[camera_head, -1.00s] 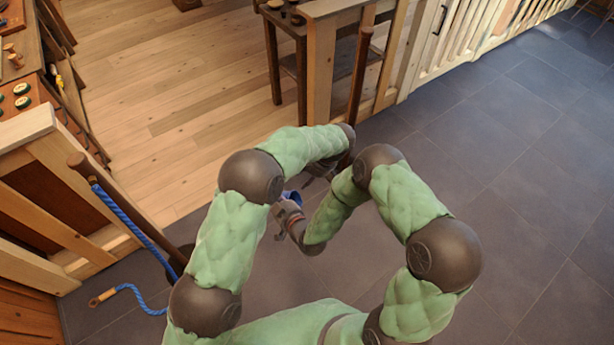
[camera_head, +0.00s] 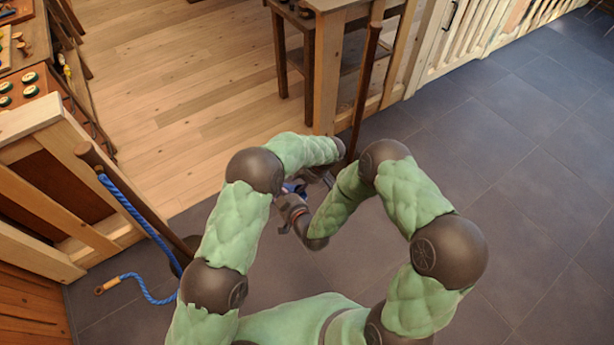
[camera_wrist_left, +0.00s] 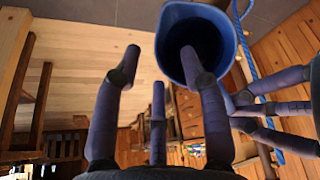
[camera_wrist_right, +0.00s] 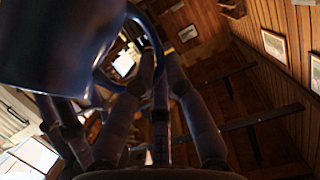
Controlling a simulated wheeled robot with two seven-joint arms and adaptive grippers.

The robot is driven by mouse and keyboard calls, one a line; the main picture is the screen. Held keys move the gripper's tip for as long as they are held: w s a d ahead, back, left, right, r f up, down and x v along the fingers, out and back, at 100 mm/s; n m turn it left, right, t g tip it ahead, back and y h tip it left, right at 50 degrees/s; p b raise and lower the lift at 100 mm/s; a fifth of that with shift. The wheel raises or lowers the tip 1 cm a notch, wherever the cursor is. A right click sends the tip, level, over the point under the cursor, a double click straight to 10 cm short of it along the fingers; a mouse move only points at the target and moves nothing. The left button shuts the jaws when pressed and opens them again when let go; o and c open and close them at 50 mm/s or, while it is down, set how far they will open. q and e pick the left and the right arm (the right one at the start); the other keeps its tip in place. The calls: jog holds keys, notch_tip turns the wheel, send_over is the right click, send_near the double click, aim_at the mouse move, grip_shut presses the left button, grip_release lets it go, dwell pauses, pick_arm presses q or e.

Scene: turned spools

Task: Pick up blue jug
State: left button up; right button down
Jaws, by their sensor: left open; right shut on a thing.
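The blue jug (camera_head: 297,188) is mostly hidden between my forearms in the head view. The left wrist view shows its open mouth and dark inside (camera_wrist_left: 180,22). In the right wrist view its body (camera_wrist_right: 50,45) and looped handle fill the upper left. My right gripper (camera_wrist_right: 158,65) is shut on the jug at its handle; its fingers also show at the right of the left wrist view (camera_wrist_left: 270,112). My left gripper (camera_wrist_left: 160,65) is open, with one fingertip overlapping the jug's mouth; I cannot tell whether it touches. In the head view my left gripper (camera_head: 320,177) is partly hidden.
A wooden post with blue rope (camera_head: 135,215) stands at the left, its loose end (camera_head: 130,283) on the dark tiles. A wooden railing (camera_head: 50,190) is at the left, a table (camera_head: 335,70) behind my arms. Tiled floor (camera_head: 540,200) is clear at right.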

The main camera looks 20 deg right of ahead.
aim_at(300, 186)
pick_arm(q)
jog(key=shift+x, duration=1.5)
grip_shut()
pick_arm(e)
jog(key=shift+w+r, duration=0.1)
jog(key=shift+r, duration=0.05)
pick_arm(q)
jog(key=shift+s+d+f, duration=0.1)
pick_arm(e)
jog(key=shift+r, duration=0.65)
pick_arm(q)
jog(key=shift+f, duration=0.1)
